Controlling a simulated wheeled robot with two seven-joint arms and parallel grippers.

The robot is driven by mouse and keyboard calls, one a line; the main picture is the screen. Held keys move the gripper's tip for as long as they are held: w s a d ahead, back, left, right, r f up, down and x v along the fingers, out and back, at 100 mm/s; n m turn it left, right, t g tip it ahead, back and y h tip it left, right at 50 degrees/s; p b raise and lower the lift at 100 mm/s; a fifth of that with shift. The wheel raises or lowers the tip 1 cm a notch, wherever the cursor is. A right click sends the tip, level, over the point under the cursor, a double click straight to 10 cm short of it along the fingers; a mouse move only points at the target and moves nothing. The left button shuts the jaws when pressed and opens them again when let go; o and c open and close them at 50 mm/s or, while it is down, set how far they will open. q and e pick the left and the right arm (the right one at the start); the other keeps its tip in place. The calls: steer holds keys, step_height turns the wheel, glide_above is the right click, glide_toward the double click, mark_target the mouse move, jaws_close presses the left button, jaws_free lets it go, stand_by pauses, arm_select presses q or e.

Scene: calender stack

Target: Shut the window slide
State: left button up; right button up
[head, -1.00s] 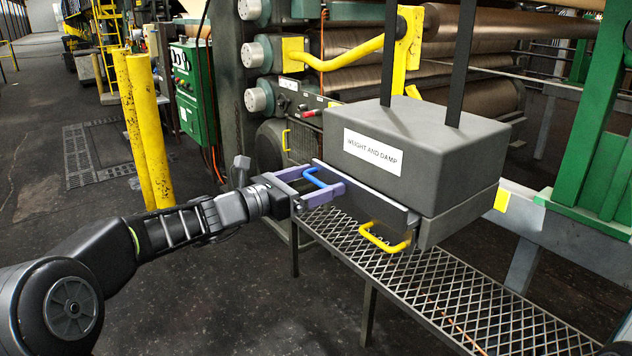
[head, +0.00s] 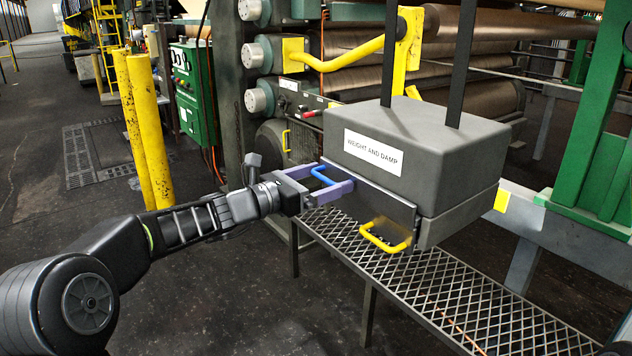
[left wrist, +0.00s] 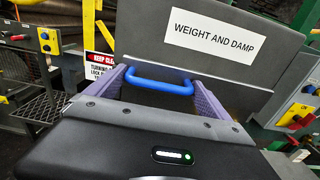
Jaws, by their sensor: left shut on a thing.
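A grey box (head: 415,150) labelled "WEIGHT AND DAMP" hangs on two black straps. On its near left side is a dark panel (head: 388,205) with a blue handle (head: 323,177) and a yellow handle (head: 385,238). I take this panel to be the window slide, but its edges and any opening behind it are hard to make out. My left gripper (head: 334,176) has its two purple fingers closed on the blue handle. In the left wrist view the blue handle (left wrist: 160,83) spans between the fingers, below the label. My right gripper is not seen.
A metal mesh walkway (head: 440,290) runs below the box. Yellow posts (head: 145,130) stand at the left, and a green frame (head: 595,120) at the right. Rollers (head: 470,65) and a bent yellow bar (head: 350,58) are behind the box. The floor at front left is clear.

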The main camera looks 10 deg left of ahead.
arm_select(q)
steer(key=shift+x, duration=0.85)
steer(key=shift+s, duration=0.15)
steer(key=shift+d, duration=0.1)
steer(key=o, duration=1.8)
steer(key=shift+d, duration=0.1)
steer(key=shift+s+a, duration=0.35)
steer(key=shift+a, duration=0.2)
steer(key=b+v, duration=0.2)
steer(key=v, duration=0.4)
steer(key=shift+s+a, duration=0.1)
steer(key=shift+s, duration=0.2)
